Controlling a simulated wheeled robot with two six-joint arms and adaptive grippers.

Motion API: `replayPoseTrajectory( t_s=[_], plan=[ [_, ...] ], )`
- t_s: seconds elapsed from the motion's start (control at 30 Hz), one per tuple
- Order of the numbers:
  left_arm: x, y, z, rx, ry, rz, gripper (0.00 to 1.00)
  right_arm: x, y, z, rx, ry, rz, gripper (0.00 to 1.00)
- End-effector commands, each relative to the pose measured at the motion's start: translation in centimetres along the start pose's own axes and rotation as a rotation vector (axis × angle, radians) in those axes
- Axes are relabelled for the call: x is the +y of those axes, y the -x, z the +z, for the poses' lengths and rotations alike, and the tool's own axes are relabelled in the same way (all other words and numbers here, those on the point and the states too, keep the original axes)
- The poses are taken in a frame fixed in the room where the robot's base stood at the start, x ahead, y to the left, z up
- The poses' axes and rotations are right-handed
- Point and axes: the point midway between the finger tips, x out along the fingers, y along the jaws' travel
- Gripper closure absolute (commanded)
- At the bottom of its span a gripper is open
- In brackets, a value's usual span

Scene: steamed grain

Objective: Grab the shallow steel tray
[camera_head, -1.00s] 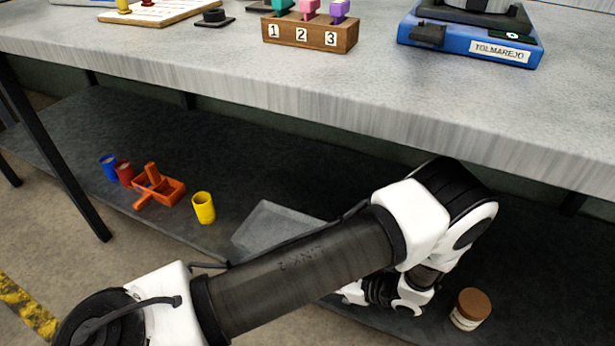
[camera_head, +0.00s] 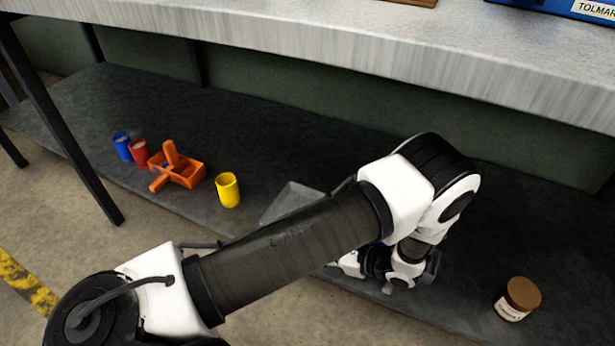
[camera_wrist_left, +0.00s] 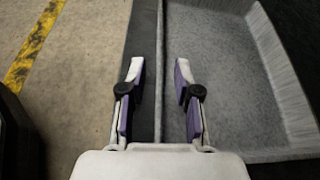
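The shallow steel tray (camera_head: 288,198) is grey and lies on the dark lower shelf. In the head view my arm hides most of it. In the left wrist view the tray (camera_wrist_left: 225,75) fills the right side, with its flat floor and raised walls visible. My left gripper (camera_wrist_left: 159,72) is open. One finger is over the shelf edge outside the tray's near rim, the other is on the tray's inner side, and the rim line runs between them. I cannot tell whether the fingers touch it. My right gripper is not in view.
A yellow cup (camera_head: 228,190), an orange crate (camera_head: 185,172), a red cup (camera_head: 140,152) and a blue cup (camera_head: 122,146) stand left on the shelf. A brown-lidded jar (camera_head: 517,299) stands at the right. The grey worktop (camera_head: 400,45) overhangs the shelf.

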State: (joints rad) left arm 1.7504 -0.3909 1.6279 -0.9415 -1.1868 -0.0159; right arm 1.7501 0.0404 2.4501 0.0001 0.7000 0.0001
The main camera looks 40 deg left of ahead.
Motion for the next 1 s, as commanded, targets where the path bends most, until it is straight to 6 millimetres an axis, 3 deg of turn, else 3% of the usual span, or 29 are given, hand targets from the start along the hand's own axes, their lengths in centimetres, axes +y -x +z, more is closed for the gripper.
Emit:
replayPoseTrajectory(
  t_s=[0.03,0.1,0.13,0.63,1.0],
  plan=[
    [0.0,0.0,0.0,0.000,0.000,0.000,0.71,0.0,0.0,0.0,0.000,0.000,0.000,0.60],
    [0.0,0.0,0.0,0.000,0.000,0.000,0.96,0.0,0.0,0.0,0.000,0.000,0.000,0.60],
    [0.0,0.0,0.0,0.000,0.000,0.000,1.00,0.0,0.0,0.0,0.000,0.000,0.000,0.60],
    [0.0,0.1,0.4,-0.001,0.002,0.001,1.00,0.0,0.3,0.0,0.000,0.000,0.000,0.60],
    [0.1,1.3,3.1,-0.002,0.005,0.006,1.00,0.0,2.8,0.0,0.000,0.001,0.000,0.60]
  ],
)
